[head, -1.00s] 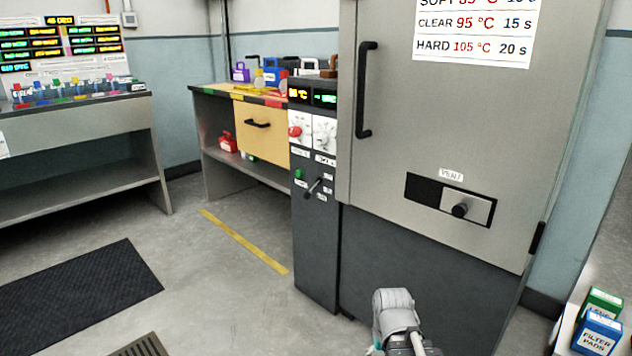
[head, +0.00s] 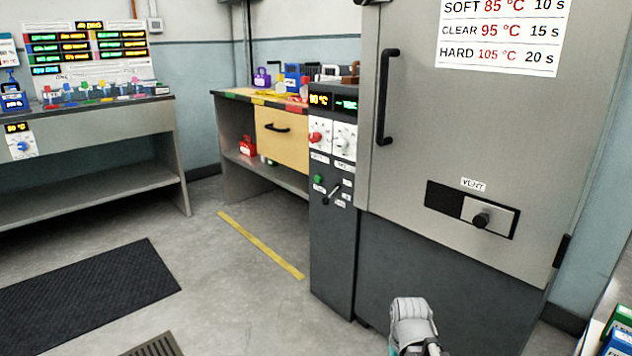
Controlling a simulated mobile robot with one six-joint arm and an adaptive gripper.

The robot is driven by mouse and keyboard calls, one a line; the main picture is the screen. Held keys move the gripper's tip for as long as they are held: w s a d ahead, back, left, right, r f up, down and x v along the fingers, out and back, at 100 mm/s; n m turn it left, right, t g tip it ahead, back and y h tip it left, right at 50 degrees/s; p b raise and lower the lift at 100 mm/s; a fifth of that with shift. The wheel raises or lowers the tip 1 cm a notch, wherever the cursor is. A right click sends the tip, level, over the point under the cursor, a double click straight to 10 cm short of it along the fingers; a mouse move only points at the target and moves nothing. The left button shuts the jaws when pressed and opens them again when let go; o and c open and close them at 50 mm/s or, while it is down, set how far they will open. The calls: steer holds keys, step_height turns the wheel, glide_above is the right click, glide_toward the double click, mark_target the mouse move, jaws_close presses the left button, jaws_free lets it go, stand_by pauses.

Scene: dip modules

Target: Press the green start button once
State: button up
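The green start button (head: 319,179) is a small round button on the front of the dark grey control column, left of the large metal door. It sits below the red knob (head: 315,138) and the white knob (head: 343,145), beside a small black lever (head: 331,195). Two small displays (head: 333,101) at the column's top are lit; the left one appears to read 90 °C. A grey part of my arm shows at the bottom centre, below and to the right of the button. My gripper's fingertips cannot be made out.
The metal door has a black handle (head: 386,97) and a vent slider (head: 471,210). A workbench with a wooden drawer (head: 283,140) stands behind the column. A grey bench (head: 96,133) is at left. Open floor with a yellow line (head: 260,245) and black mat (head: 89,285) lies left.

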jaws_close()
stand_by(1.1)
